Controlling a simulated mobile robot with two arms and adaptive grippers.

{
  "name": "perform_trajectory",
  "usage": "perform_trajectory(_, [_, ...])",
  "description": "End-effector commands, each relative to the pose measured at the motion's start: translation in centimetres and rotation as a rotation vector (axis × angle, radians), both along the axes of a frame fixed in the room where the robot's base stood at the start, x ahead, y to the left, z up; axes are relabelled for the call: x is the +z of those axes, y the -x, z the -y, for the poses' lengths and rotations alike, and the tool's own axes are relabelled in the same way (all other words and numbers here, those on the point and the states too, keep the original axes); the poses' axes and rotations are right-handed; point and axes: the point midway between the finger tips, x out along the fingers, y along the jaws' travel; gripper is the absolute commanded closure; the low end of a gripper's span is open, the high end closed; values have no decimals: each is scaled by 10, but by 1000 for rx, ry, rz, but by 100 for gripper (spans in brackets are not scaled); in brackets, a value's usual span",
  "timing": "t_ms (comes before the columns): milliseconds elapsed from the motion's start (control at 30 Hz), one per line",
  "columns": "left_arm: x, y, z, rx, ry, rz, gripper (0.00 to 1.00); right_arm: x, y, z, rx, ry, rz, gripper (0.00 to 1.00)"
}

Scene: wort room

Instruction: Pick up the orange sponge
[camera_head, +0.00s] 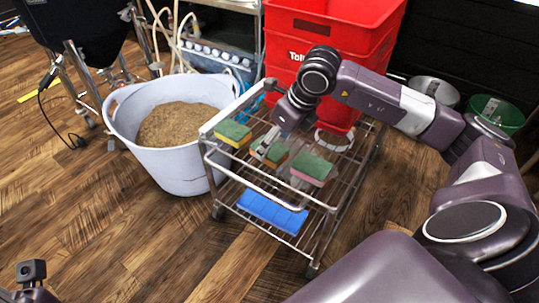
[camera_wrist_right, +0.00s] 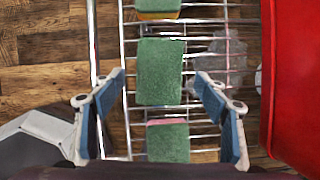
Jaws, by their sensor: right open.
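The orange sponge (camera_head: 277,158), with a green top, lies on the top wire shelf of the cart between two other sponges. My right gripper (camera_head: 268,146) is open right over it and partly covers it. In the right wrist view the middle sponge (camera_wrist_right: 160,72) shows only its green top, between the open fingers of my right gripper (camera_wrist_right: 160,86). I cannot tell whether the fingers reach down beside it. A piece of my left arm shows at the bottom left corner of the head view; its fingers cannot be made out.
A yellow sponge (camera_head: 233,132) and a pink sponge (camera_head: 312,167) with green tops lie on either side. A red crate (camera_head: 340,40) stands behind them. A blue item (camera_head: 271,211) is on the lower shelf. A white tub of grain (camera_head: 175,170) stands left of the cart (camera_head: 323,222).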

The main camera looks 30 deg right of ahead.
Motion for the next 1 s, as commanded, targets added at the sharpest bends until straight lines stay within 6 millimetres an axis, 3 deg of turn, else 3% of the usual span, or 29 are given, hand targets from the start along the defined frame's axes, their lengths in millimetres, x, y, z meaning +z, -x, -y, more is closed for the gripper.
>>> perform_trajectory(200, [3,-1,1,2,-3,38,77,-24,-9,-4,-1,-2,1,33])
perform_trajectory(1000, [5,-3,2,3,-6,44,77,-30,-10,-4,1,-2,0,33])
